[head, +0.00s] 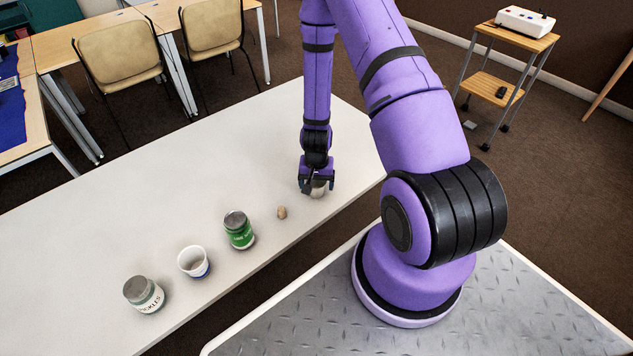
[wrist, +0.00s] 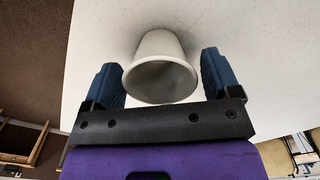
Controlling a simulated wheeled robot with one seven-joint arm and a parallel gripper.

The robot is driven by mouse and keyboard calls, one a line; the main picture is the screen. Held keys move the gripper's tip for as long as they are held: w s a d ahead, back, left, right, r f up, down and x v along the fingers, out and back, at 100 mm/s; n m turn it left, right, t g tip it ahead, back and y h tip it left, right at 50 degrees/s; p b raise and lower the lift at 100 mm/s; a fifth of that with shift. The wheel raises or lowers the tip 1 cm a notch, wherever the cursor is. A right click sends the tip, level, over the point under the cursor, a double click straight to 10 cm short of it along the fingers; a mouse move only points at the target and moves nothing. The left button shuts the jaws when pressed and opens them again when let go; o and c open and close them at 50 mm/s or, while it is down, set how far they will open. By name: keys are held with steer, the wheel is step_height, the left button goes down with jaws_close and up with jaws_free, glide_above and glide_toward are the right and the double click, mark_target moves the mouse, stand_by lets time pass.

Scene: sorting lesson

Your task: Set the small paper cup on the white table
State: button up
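A small plain off-white paper cup (head: 318,190) is at the right part of the white table (head: 110,223), near its front edge. My gripper (head: 317,182) is over it from above and partly hides it. In the wrist view the cup (wrist: 160,68) has its mouth toward the camera and its base toward the table top, where a soft shadow shows. The blue fingers of my gripper (wrist: 163,80) stand on either side of the cup, with narrow gaps visible near the tips. The cup appears upright on the table.
The table's back half is clear. Chairs (head: 117,55) stand behind it.

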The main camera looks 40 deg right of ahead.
steer(key=shift+r, duration=0.1)
step_height(320, 180, up, 12)
steer(key=shift+r, duration=0.15)
stand_by(0.7)
steer(key=s+a+r+n+t+y, duration=0.15)
steer(key=a+r, duration=0.25)
steer(key=r, duration=0.9)
steer(key=a+r+n+t+h, duration=0.1)
steer(key=a+r+n, duration=0.25)
steer(key=r, duration=0.95)
steer(key=s+a+r+n+t, duration=0.2)
steer(key=s+a+r+n, duration=0.1)
steer(key=s+r, duration=1.2)
steer(key=shift+s+a+n+t, duration=0.15)
steer(key=shift+s+n+t, duration=0.2)
steer(key=shift+s, duration=0.7)
